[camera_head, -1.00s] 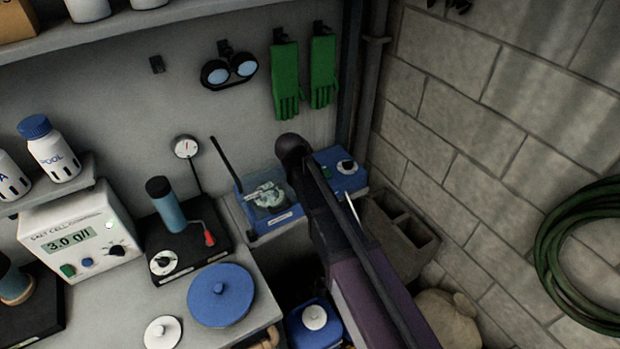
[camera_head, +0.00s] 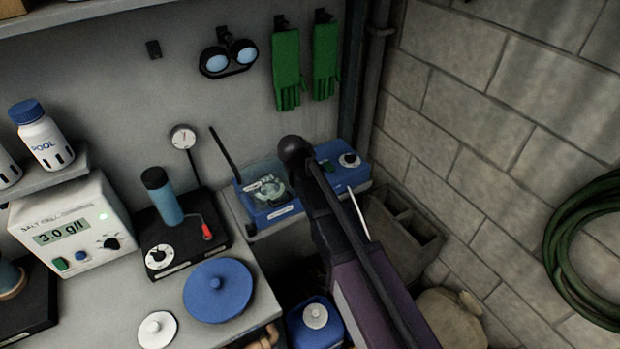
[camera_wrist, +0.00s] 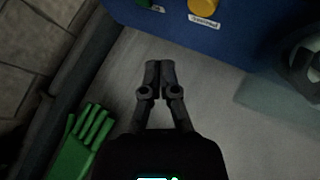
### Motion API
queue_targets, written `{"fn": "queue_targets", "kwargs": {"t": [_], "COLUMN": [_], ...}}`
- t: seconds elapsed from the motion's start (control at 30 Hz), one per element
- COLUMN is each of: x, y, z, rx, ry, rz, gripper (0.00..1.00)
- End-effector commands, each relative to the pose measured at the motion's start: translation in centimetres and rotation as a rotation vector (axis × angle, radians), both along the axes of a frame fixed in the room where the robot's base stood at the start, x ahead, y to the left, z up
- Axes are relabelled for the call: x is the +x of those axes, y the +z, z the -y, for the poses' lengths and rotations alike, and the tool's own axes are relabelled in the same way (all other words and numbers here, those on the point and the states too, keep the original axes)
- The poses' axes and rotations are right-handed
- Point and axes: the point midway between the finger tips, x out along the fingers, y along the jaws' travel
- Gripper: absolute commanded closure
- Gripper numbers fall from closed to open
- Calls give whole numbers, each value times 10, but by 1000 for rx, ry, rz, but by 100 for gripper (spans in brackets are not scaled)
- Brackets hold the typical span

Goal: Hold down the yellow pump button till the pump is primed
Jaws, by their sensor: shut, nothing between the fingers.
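The yellow pump button (camera_wrist: 203,8) is at the top edge of the wrist view, on the blue pump housing (camera_wrist: 245,38), with a white label below it. A green button (camera_wrist: 147,3) is to its left, cut off by the edge. My gripper (camera_wrist: 160,66) is shut and empty, its fingertips below the housing in the picture and apart from the button. In the head view the blue unit (camera_head: 338,178) shows a green button and a black-and-white knob. My arm covers its left part; the yellow button and my fingers cannot be made out there.
A clear-lidded blue pump basket (camera_head: 265,195) sits left of my arm. Green gloves (camera_head: 288,70) hang behind; one also shows in the wrist view (camera_wrist: 80,145). A pressure gauge (camera_head: 183,138) and thin rods rise nearby. A block wall (camera_head: 490,140) closes the right side.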

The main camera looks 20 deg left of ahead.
Motion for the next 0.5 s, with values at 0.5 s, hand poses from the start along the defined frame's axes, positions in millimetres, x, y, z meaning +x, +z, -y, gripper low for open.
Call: {"fn": "queue_targets", "kwargs": {"t": [0.5], "x": [0], "y": [-42], "z": [1], "rx": [0], "ry": [-2], "rz": [0], "gripper": [100]}}
